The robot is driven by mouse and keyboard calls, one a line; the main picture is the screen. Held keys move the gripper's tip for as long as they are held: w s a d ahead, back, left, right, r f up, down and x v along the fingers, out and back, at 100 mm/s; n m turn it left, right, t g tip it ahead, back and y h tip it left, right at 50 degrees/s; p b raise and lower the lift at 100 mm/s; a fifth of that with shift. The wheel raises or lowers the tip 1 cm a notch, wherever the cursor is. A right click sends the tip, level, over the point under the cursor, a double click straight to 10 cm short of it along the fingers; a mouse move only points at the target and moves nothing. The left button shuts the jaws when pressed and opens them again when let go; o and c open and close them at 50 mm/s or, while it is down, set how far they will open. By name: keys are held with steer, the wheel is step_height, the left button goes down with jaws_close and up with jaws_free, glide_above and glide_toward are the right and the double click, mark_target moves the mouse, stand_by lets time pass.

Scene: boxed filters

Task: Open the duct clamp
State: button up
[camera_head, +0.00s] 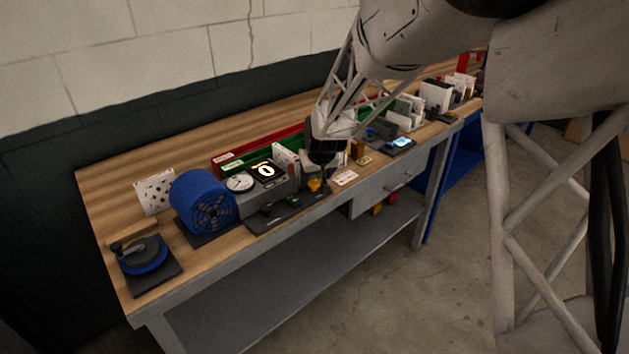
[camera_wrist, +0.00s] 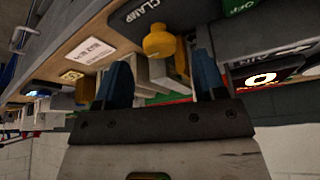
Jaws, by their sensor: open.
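The clamp unit is a dark plate lettered "CLAMP" (camera_wrist: 150,12) in the wrist view; in the head view a dark plate (camera_head: 283,211) lies at the bench's front edge. A yellow knob (camera_wrist: 159,43) on it shows between my fingers in the wrist view and also in the head view (camera_head: 314,184). My gripper (camera_wrist: 160,72) is open, its two blue fingers on either side of the knob. I cannot tell whether either finger touches it. In the head view my gripper (camera_head: 324,163) hangs just above and behind the knob.
A blue blower (camera_head: 203,203) and a round blue-and-black device (camera_head: 145,256) stand left. A grey unit with a gauge and lit display (camera_head: 265,171) sits behind the plate. A white label card (camera_head: 344,178) lies right. Green and red bins (camera_head: 257,152) line the back.

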mark_target(314, 182)
steer(key=shift+x, duration=1.7)
steer(key=c, duration=0.9)
